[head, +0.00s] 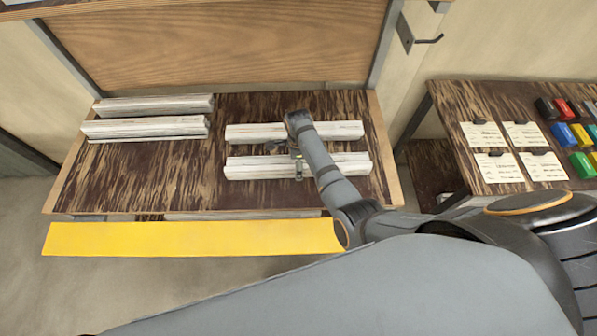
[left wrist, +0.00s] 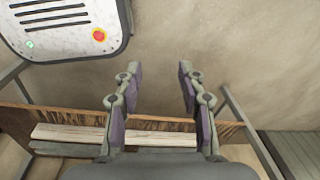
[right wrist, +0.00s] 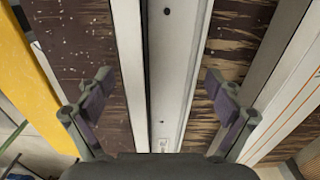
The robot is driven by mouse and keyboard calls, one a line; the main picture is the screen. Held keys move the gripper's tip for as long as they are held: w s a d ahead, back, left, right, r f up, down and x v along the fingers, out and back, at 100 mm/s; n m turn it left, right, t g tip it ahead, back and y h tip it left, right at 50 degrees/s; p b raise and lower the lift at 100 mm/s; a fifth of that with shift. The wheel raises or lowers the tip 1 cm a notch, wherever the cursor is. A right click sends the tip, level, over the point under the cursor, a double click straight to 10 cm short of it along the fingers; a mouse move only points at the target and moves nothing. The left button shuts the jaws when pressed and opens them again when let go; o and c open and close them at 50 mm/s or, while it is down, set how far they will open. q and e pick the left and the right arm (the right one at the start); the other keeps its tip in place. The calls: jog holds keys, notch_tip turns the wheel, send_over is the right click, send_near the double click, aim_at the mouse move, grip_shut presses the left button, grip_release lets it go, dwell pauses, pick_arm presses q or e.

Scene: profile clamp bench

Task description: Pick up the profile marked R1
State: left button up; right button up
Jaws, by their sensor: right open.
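Two pale profiles lie on the right half of the bench: a front one (head: 345,167) and a rear one (head: 255,132). Two more, a front (head: 145,128) and a rear (head: 150,105), lie on the left half. No R1 mark is legible, so I cannot tell which one it is. My right gripper (head: 298,165) is open over the middle of the front right profile. In the right wrist view its fingers (right wrist: 158,95) stand either side of that profile (right wrist: 172,70), with gaps on both sides. My left gripper (left wrist: 157,78) is open and empty, outside the head view.
A yellow strip (head: 190,239) runs along the bench's front. A side table (head: 460,105) at right holds white cards (head: 500,168) and coloured blocks (head: 563,135). A hook (head: 428,40) is on the wall. A panel with a red button (left wrist: 70,20) is near my left gripper.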

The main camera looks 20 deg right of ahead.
jog(key=shift+w+f, duration=0.15)
jog(key=shift+f, duration=0.3)
jog(key=shift+r, duration=0.2)
jog(key=c, duration=1.7)
pick_arm(q)
jog(key=shift+w+f, duration=0.25)
jog(key=shift+w, duration=0.25)
pick_arm(e)
jog(key=shift+c, duration=0.7)
